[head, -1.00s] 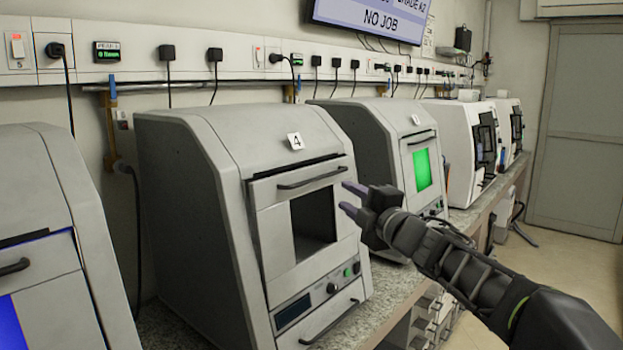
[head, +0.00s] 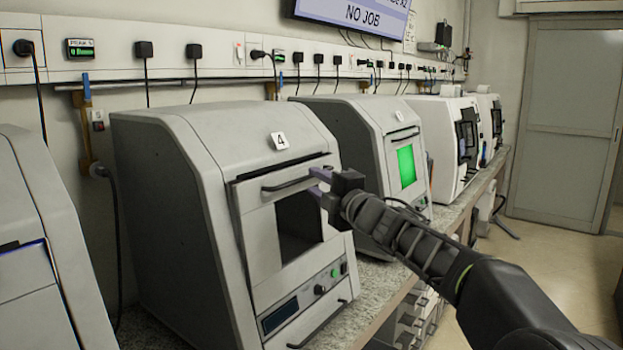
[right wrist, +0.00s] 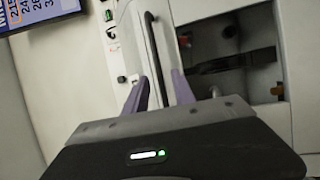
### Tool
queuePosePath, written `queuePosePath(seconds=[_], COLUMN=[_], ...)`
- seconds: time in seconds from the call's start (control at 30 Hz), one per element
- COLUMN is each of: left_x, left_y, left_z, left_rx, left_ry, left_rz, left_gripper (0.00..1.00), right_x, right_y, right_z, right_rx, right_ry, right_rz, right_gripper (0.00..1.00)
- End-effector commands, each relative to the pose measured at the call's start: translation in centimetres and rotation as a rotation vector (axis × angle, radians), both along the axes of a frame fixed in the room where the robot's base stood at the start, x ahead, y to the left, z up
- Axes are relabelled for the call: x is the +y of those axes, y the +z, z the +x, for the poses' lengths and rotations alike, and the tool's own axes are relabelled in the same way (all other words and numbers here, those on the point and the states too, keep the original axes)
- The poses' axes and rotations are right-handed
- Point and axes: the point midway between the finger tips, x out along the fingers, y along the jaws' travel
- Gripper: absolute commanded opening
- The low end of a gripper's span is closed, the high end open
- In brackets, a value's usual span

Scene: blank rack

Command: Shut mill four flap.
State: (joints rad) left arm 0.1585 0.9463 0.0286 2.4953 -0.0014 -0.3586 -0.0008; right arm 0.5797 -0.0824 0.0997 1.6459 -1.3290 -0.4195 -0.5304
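Mill four (head: 165,180) is a grey cabinet on the bench, with a "4" label (head: 280,141) on its top front. Its light grey flap (head: 262,195), with a dark bar handle (head: 285,184), is at the upper front. Below it is a dark square opening (head: 298,226), through which the inside also shows in the right wrist view (right wrist: 235,60). My right gripper (head: 316,182) is at the right end of the handle. Its two purple fingers are apart, and the handle (right wrist: 155,55) shows between and beyond them in the right wrist view. I cannot tell whether they touch it. My left gripper is out of view.
A mill with a green window (head: 406,165) stands to the right, with white machines (head: 440,135) farther along the bench. Another grey mill (head: 40,240) stands at the left. Plugs and cords line the wall. Open floor (head: 550,260) lies at the right.

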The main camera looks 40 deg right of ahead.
Motion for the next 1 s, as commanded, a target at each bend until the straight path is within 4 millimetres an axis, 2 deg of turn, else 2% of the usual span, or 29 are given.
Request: queuePosePath(seconds=[0.1,0.2,0.53,0.9,1.0], left_x=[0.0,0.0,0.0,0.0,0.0], left_y=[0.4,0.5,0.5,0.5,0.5], left_z=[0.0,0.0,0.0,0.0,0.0], left_rx=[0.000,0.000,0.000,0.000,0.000], left_ry=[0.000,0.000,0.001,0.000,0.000], left_rz=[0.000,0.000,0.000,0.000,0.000], left_gripper=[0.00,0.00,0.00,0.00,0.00], right_x=[-0.2,-0.3,-0.3,-0.3,-0.3], right_y=[0.2,0.2,0.2,0.2,0.2], right_z=[1.7,2.5,2.8,2.8,2.8], right_rx=[0.001,0.000,0.000,0.000,0.000], right_ry=[0.001,0.000,0.000,0.000,0.000], right_rz=[0.000,-0.001,0.000,0.000,0.000], right_gripper=[0.31,0.31,0.30,0.00,0.00])
